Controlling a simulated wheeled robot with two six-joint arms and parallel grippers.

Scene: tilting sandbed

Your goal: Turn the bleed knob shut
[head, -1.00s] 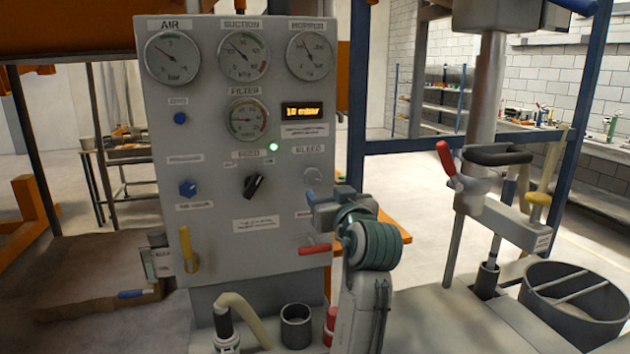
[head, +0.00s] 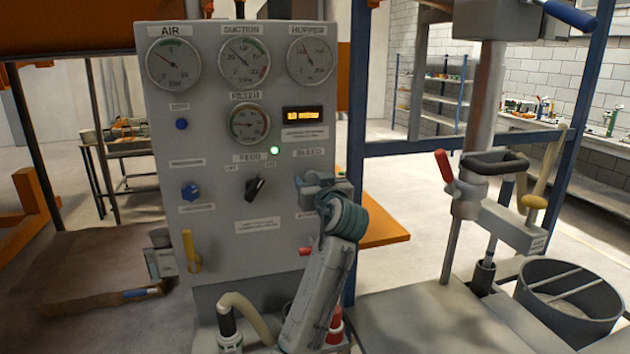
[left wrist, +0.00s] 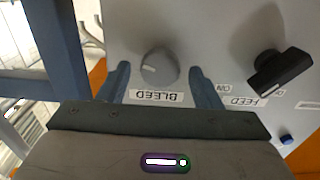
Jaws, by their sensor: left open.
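The grey round bleed knob (left wrist: 160,68) sits on the panel (head: 222,285) by the BLEED label (head: 309,152). In the left wrist view it has a pale pointer mark on its left side. My left gripper (left wrist: 159,70) is open, with one finger on each side of the knob and a visible gap to each. I cannot tell how far the fingers reach along it. In the head view my left gripper (head: 312,183) is at the panel below the label and hides the knob. My right gripper is not in view.
The black feed knob (head: 255,187) is left of the bleed spot, with a lit green lamp (head: 274,150) above it. A clamp stand (head: 468,200) stands to the right.

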